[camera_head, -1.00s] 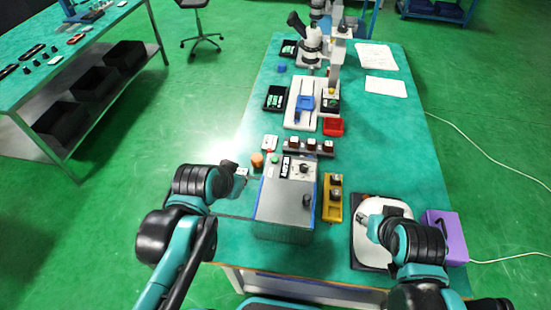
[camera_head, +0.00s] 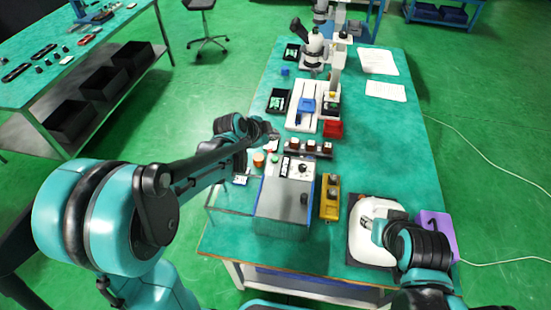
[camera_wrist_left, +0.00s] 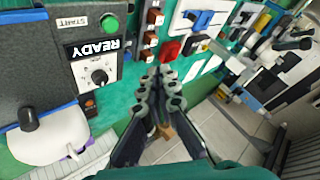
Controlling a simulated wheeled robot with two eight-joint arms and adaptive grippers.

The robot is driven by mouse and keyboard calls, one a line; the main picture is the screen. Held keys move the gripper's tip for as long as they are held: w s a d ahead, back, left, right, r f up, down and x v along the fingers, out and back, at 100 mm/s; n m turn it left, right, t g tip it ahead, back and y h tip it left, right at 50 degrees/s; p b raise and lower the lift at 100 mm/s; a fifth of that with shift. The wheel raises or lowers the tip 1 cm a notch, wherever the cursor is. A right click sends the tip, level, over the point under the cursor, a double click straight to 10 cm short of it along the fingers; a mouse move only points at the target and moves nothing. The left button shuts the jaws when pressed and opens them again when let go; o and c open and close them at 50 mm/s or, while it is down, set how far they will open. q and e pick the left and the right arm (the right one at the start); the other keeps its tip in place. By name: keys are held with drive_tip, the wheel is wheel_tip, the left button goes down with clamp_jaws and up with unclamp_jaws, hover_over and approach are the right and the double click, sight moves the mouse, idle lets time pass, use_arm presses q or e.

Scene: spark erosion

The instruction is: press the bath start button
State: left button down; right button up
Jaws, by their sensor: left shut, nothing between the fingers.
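The grey bath unit (camera_head: 283,208) stands at the near middle of the table, with a READY panel and dial at its far end. A green button (camera_head: 275,158) sits at that end. In the left wrist view the green button (camera_wrist_left: 109,22) is beside a START label (camera_wrist_left: 73,21), above the READY display. My left gripper (camera_head: 272,136) is shut and empty, just beyond the button in the head view. In the wrist view its fingertips (camera_wrist_left: 167,77) are apart from the button, right of the panel.
An orange cylinder (camera_head: 258,159) stands left of the button. A clear tank (camera_head: 229,204) adjoins the unit.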

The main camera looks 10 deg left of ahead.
sight(274, 160)
use_arm(q)
drive_tip(key=shift+f, duration=0.15)
wheel_tip(274, 160, down, 8)
drive_tip(key=b, duration=0.7)
drive_tip(key=shift+f, duration=0.25)
drive_tip(key=shift+f, duration=0.1)
idle(1.0)
drive_tip(key=shift+f+b, duration=0.35)
drive_tip(key=shift+b, duration=0.05)
drive_tip(key=shift+f+b, duration=0.4)
drive_tip(key=shift+f, duration=0.05)
idle(0.6)
drive_tip(key=shift+r, duration=0.1)
drive_tip(key=shift+r+p, duration=0.75)
drive_tip(key=shift+r, duration=0.05)
